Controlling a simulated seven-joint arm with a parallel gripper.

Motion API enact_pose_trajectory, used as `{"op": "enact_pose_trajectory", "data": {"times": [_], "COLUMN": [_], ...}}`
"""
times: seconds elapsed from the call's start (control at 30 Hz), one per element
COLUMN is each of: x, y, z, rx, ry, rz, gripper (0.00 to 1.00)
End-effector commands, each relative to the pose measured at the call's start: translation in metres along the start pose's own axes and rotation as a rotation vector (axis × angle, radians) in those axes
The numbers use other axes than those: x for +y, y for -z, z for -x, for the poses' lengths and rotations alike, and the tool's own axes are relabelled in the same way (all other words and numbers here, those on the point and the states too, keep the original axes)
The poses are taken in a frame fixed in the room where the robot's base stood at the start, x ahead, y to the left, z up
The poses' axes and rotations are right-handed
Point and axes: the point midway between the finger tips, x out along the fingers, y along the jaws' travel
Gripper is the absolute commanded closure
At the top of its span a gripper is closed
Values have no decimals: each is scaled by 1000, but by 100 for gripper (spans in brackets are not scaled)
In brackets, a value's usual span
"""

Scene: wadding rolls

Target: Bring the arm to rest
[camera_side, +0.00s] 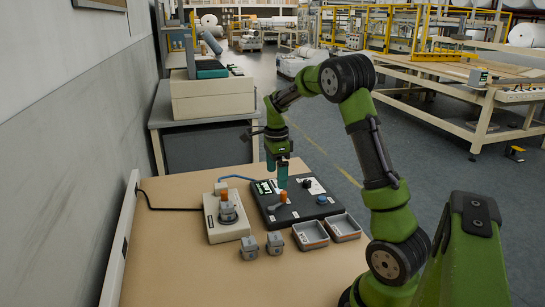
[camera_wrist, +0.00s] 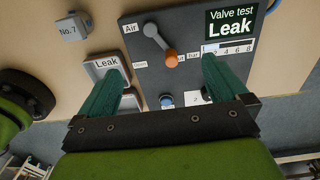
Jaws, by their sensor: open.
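My gripper (camera_side: 277,177) is open above the dark valve test panel (camera_side: 264,202). In the wrist view its two teal fingers (camera_wrist: 160,68) stand wide apart with nothing between them. The grey lever with its orange knob (camera_side: 284,196) is on the panel below the fingers; the knob (camera_wrist: 171,55) shows between and beyond them in the wrist view. The panel display (camera_wrist: 231,24) reads "Valve test Leak". A blue button (camera_wrist: 166,101) shows near the gripper's body. Whether a finger touches the panel cannot be told from the side view.
Two grey trays (camera_side: 311,236) (camera_side: 343,228) stand in front of the panel; one is labelled "Leak" (camera_wrist: 105,64). Two grey blocks (camera_side: 249,249) (camera_side: 275,244) stand left of them; one reads "No.7" (camera_wrist: 72,28). A beige device (camera_side: 226,222) holds another grey part. The front tabletop (camera_side: 190,275) is clear.

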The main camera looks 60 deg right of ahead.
Motion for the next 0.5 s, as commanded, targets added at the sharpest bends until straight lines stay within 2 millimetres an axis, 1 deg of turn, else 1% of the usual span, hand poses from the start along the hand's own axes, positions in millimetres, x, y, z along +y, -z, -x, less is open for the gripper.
{"op": "enact_pose_trajectory", "data": {"times": [0.03, 0.13, 0.5], "x": [0, 0, 0], "y": [0, 0, 0], "z": [-4, -9, -10], "rx": [0, -1, -1], "ry": [0, 1, 2], "rz": [-1, -2, 0], "gripper": [0, 0, 0]}}
